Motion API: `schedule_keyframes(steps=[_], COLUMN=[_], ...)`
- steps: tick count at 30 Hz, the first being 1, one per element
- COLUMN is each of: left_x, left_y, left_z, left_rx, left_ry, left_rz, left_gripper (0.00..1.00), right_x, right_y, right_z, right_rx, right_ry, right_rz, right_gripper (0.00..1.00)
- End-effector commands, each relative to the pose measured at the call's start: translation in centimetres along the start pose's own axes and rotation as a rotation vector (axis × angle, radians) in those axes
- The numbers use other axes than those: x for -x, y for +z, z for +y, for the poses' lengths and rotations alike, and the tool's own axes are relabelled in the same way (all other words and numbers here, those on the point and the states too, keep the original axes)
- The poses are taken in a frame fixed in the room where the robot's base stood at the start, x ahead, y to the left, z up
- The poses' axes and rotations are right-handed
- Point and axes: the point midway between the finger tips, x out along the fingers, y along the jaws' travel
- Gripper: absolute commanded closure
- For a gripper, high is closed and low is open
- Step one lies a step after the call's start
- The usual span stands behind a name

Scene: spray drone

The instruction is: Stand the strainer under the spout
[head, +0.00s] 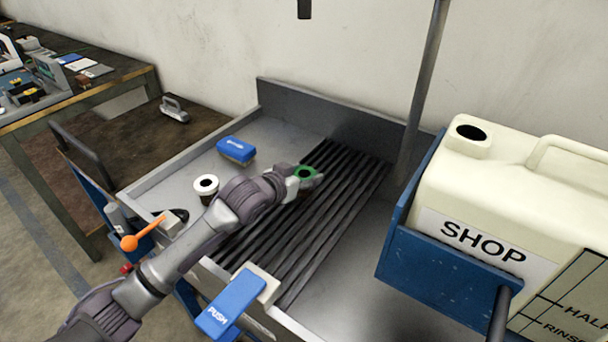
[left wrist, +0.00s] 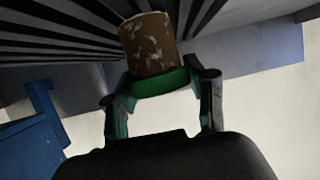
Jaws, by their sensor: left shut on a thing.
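My left gripper (head: 308,182) is shut on a small round strainer (head: 304,171) with a green rim and a dark opening, held above the slatted grate. In the left wrist view, the strainer (left wrist: 148,42) has a brown, pale-speckled body, and its green rim sits between the two fingers (left wrist: 160,88). In the head view the gripper partly hides the strainer's body. A dark piece (head: 304,8) hangs at the top edge, cut off; I cannot tell whether it is the spout. My right gripper is not in view.
The black grate (head: 340,210) lies in a grey metal tray (head: 275,98). A white-rimmed cup (head: 206,186) and blue block (head: 236,150) stand left. A cream SHOP tank (head: 520,190) in a blue holder and an upright pole (head: 425,80) are right. A blue PUSH lever (head: 232,300) is in front.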

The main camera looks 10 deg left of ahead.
Motion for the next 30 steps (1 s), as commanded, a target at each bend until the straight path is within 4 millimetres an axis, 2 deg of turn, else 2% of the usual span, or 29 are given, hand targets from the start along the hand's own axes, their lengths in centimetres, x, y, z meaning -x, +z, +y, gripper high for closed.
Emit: schedule_keyframes(steps=[10,11,15,26,30], left_x=[-0.1,-0.1,-0.1,0.0,1.5], left_y=[0.3,0.3,0.2,0.0,-0.1], left_z=[0.0,0.0,0.0,0.0,-0.1], left_rx=[0.000,0.000,0.000,-0.001,-0.001], left_ry=[0.000,0.000,0.000,0.000,-0.001], left_rz=[0.001,0.002,0.002,0.002,0.002], left_gripper=[0.75,0.43,0.19,0.19,0.19], right_x=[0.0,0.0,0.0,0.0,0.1], right_y=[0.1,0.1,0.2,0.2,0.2], right_z=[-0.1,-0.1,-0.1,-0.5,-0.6], right_rx=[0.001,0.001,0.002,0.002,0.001], right_ry=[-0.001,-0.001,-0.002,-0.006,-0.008], right_rz=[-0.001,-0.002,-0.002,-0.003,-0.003], right_gripper=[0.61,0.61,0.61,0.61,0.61])
